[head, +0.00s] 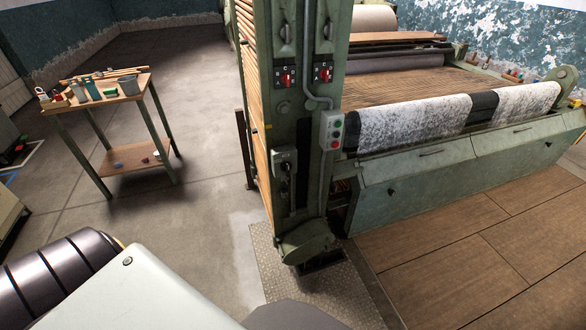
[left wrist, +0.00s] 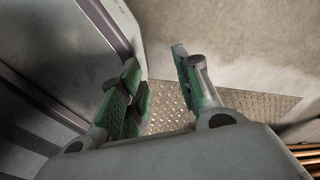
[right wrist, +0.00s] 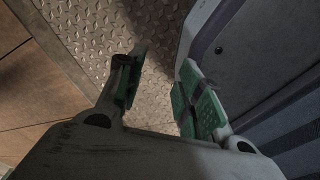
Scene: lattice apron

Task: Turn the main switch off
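A green machine column (head: 293,120) stands in the middle of the head view with several controls. Two red rotary switches sit on black plates high on it, a left one (head: 287,78) and a right one (head: 324,74). Lower down is a grey box with a dark rotary handle (head: 285,168). A grey push-button box (head: 332,131) is on the right edge. I cannot tell from labels which is the main switch. My left gripper (left wrist: 155,62) is open and empty over floor plate. My right gripper (right wrist: 162,62) is open and empty. Neither shows in the head view.
A ribbed steel plate (head: 300,285) lies at the column's foot. A wooden-topped cart (head: 125,92) with tools and cans stands at left. The machine bed (head: 415,95) and a sloping green cover (head: 430,170) extend right. Concrete floor between cart and column is clear.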

